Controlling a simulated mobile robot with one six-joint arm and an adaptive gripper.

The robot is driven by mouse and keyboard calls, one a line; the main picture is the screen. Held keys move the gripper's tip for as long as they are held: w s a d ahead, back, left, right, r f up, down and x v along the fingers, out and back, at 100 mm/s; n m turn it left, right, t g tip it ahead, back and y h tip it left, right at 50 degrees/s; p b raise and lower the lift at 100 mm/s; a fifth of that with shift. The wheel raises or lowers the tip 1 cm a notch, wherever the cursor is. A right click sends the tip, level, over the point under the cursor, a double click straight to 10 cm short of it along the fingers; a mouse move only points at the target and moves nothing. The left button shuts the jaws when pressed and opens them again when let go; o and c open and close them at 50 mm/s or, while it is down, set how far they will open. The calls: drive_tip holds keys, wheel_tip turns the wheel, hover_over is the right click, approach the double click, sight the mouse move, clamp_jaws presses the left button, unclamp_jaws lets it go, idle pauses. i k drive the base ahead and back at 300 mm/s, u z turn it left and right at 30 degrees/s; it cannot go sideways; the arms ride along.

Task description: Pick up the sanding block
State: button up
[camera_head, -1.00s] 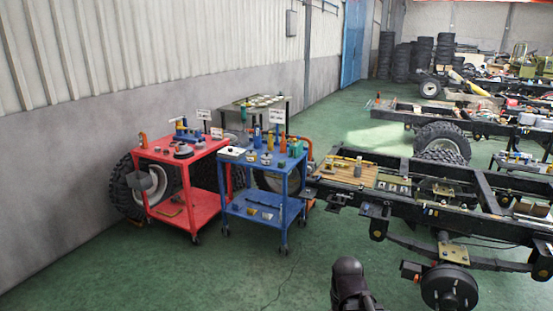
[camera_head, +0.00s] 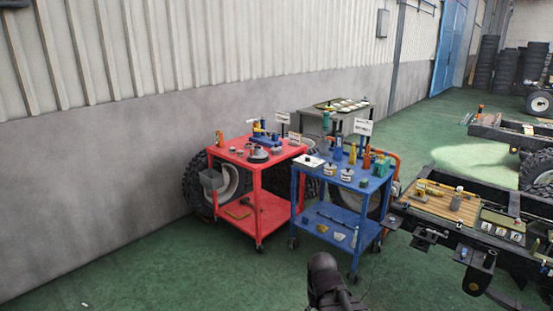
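I cannot make out for certain which item is the sanding block; the things on the carts are small. My gripper's fingers do not show.
A grey table (camera_head: 352,113) with light pieces stands behind the carts. Large tyres (camera_head: 196,186) lean behind them by the wall. A black chassis frame with a wooden board (camera_head: 440,203) is at the right. Green floor (camera_head: 190,265) is open in front and left.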

sight(364, 183)
drive_tip(key=i, duration=1.95)
drive_tip(key=z, duration=1.1)
drive_tip(key=i, duration=0.8)
drive_tip(key=z, duration=0.4)
